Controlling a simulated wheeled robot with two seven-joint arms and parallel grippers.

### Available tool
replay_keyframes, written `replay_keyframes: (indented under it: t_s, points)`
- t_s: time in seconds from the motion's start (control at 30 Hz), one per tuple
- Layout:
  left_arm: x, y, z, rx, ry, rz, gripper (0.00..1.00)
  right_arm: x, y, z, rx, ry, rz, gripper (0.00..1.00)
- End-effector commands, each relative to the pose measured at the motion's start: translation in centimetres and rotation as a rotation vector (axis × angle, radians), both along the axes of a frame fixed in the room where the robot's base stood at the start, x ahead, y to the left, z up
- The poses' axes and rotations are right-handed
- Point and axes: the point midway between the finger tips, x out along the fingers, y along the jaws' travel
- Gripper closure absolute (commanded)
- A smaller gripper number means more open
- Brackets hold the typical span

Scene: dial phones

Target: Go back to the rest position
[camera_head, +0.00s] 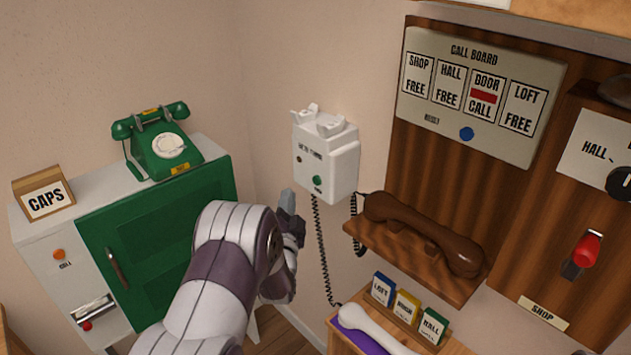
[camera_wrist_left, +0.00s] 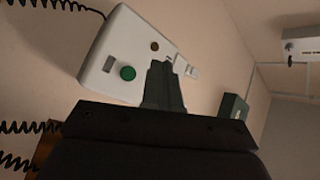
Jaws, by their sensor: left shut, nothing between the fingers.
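My left gripper (camera_head: 289,203) reaches in from the lower left in the head view, in front of the corner of the room. Its fingers are shut and hold nothing. They point up, just left of and below the white wall phone (camera_head: 338,168). In the left wrist view the shut fingers (camera_wrist_left: 164,86) overlap the lower right part of the white wall phone (camera_wrist_left: 112,62), with its green button beside them. I cannot tell whether the fingers touch it. My right gripper is not in view.
A green dial phone (camera_head: 163,146) stands on a white cabinet with a green door (camera_head: 150,235), beside a CAPS box (camera_head: 44,194). A brown handset (camera_head: 425,235) lies on a wooden shelf at right. A white handset (camera_head: 365,325) lies below. The call board (camera_head: 478,92) hangs above.

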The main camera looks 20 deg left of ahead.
Motion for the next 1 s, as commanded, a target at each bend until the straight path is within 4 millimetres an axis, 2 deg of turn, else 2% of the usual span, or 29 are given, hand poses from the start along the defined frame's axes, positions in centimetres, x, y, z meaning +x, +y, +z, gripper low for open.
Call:
replay_keyframes:
  t_s: [0.37, 0.43, 0.47, 0.57, 0.6, 0.63, 0.67, 0.73, 0.8, 0.9, 0.97, 1.0]
  points:
    - [0.0, 0.0, 0.0, -0.014, -0.004, -0.003, 1.00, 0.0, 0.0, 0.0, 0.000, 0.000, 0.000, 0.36]
    - [0.3, 0.0, -1.6, -0.110, 0.041, -0.020, 1.00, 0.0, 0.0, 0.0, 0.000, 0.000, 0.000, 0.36]
    - [0.3, 0.0, -3.1, -0.176, 0.089, -0.028, 1.00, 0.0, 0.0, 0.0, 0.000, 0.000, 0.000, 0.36]
    - [-1.5, -1.1, -10.0, -0.505, 0.363, -0.017, 1.00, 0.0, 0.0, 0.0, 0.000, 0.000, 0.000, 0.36]
    - [-3.1, -2.4, -12.0, -0.663, 0.496, 0.008, 1.00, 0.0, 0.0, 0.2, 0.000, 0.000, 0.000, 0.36]
    - [-4.8, -3.7, -13.1, -0.778, 0.599, 0.037, 1.00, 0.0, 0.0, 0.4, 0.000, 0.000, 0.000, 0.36]
    - [-6.7, -5.1, -13.7, -0.884, 0.702, 0.076, 1.00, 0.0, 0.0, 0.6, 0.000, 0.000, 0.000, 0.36]
    - [-12.3, -8.7, -13.8, -1.083, 0.930, 0.198, 1.00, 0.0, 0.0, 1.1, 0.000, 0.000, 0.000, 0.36]
    - [-18.0, -11.5, -12.5, -1.197, 1.113, 0.330, 1.00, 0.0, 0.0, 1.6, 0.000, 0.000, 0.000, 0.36]
    - [-24.2, -14.2, -9.5, -1.239, 1.280, 0.456, 1.00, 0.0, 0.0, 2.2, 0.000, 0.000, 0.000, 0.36]
    - [-26.3, -15.2, -7.6, -1.215, 1.333, 0.462, 1.00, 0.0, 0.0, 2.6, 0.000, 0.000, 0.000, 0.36]
    - [-26.5, -15.8, -6.6, -1.197, 1.331, 0.430, 1.00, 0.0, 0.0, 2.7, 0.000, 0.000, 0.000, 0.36]
